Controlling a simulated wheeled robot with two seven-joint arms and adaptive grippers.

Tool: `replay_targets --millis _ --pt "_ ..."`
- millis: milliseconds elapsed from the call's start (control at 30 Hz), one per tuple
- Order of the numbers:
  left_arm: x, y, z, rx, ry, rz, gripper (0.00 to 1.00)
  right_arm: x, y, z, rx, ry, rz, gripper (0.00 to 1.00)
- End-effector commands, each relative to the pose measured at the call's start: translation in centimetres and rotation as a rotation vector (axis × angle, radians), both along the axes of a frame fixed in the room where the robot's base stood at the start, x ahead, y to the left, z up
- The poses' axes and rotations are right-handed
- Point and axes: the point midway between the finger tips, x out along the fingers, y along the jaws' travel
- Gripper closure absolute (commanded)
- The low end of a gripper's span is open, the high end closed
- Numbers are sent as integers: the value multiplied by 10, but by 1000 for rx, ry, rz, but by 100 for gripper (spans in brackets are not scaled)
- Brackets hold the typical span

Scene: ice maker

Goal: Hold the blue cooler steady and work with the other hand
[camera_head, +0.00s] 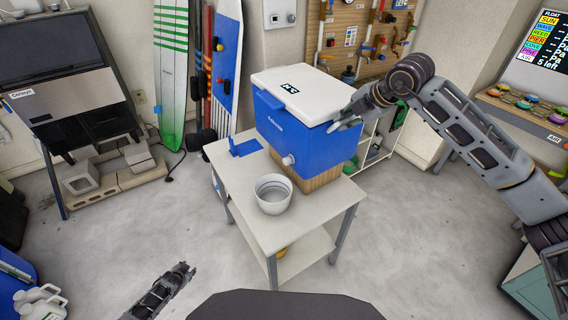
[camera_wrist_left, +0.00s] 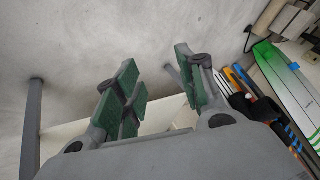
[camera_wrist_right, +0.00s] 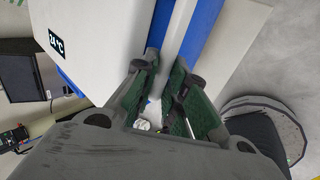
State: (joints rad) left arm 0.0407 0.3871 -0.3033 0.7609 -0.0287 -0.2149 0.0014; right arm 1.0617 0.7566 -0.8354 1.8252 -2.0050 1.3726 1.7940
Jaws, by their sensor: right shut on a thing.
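The blue cooler (camera_head: 300,140) with its white lid (camera_head: 303,92) stands upright on a white cart. The lid lies on top and carries a small dark temperature label, also visible in the right wrist view (camera_wrist_right: 56,44). My right gripper (camera_head: 340,120) is at the cooler's right side, near the lid's front corner. My left gripper (camera_head: 186,270) is low in front of the cart, empty, away from the cooler. Its fingers (camera_wrist_left: 160,85) are apart in the left wrist view.
A white bucket (camera_head: 273,194) stands on the cart (camera_head: 285,231) under the cooler's spout (camera_head: 288,160). An ice maker (camera_head: 75,90) and surfboards (camera_head: 173,65) stand behind left. Floor around the cart is open.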

Motion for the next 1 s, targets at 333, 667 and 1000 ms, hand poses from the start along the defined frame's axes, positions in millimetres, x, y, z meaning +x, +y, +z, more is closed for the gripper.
replay_targets --millis 333,667,1000 --pt "83 10 67 67 -130 -107 61 0 0 0 1 -1 0 100" --pt "152 2 137 128 -262 -228 61 0 0 0 1 -1 0 100" --pt "209 -25 216 164 -416 -356 61 0 0 0 1 -1 0 100"
